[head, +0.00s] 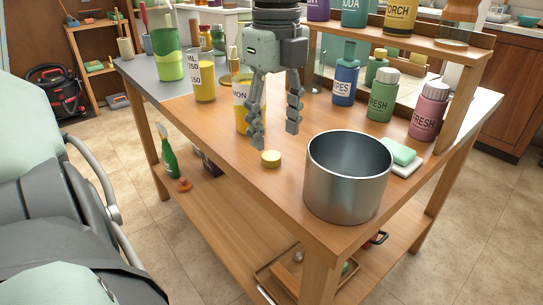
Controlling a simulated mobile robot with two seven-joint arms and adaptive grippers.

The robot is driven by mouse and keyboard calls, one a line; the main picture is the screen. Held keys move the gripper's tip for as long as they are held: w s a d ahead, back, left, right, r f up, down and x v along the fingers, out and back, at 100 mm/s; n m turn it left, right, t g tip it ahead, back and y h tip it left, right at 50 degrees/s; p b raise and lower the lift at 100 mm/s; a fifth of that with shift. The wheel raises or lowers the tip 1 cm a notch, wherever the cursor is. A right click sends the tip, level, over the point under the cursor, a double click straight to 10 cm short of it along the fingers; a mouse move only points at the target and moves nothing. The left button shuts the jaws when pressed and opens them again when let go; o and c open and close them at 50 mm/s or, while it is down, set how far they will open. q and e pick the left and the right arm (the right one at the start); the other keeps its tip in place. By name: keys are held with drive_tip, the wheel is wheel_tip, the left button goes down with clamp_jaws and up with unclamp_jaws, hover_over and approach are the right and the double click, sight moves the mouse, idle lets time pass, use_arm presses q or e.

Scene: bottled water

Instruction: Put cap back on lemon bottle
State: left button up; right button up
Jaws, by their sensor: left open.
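A yellow bottle (240,117) with a white label, on which "ON" can be read, stands on the wooden table, partly hidden behind my left gripper. A round yellow cap (271,158) lies on the table in front of it, left of the metal pot. My left gripper (274,135) is open and points down, its fingers in front of the yellow bottle and above and behind the cap. Nothing shows between its fingers. Whether a finger touches the bottle, I cannot tell. The bottle's top is hidden. My right gripper is not in view.
A large metal pot (335,190) stands at the table's near corner. Sponges (398,152) lie right of it. Blue (345,86), green (382,100) and pink (428,115) bottles stand at the right. A yellow measuring cup (204,82) and green cup (167,60) stand left.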

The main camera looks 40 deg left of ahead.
sight(271, 155)
use_arm(q)
drive_tip(key=f, duration=0.4)
drive_tip(key=shift+s+a+f, duration=0.1)
drive_tip(key=shift+s+a, duration=0.15)
drive_tip(key=c, duration=0.8)
